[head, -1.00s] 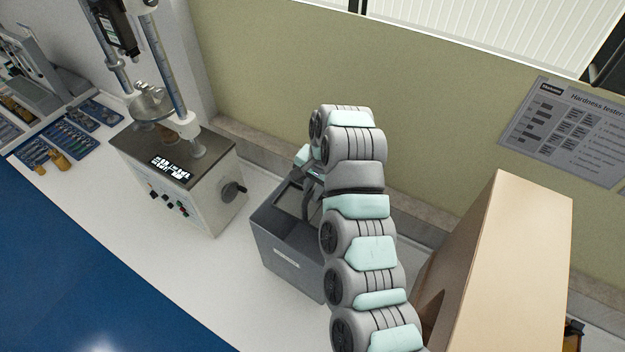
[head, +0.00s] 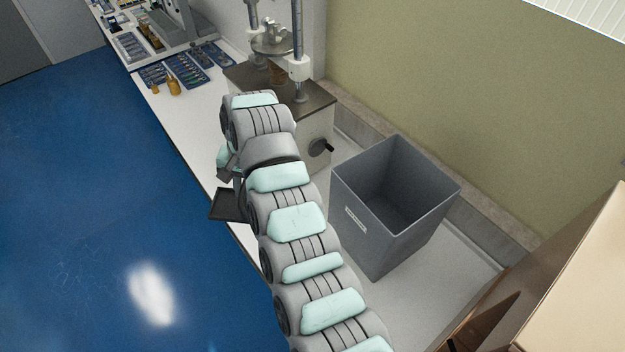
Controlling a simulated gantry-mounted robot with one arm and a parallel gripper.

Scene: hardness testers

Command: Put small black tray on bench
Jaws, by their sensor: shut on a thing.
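The small black tray (head: 226,206) shows as a dark flat shape just left of my arm. My gripper (head: 238,188) is shut on it, though the fingers are mostly hidden behind my arm. The tray is seen against the front edge of the white bench (head: 205,150) and the blue floor. Its height above the bench cannot be told. Part of the tray is hidden by my arm.
A grey open bin (head: 375,240) stands on the bench to the right, and looks empty. A hardness tester (head: 318,125) stands behind my arm. Blue trays of small parts (head: 185,68) and brass pieces (head: 173,86) lie farther along. A tan box (head: 580,290) is at the lower right.

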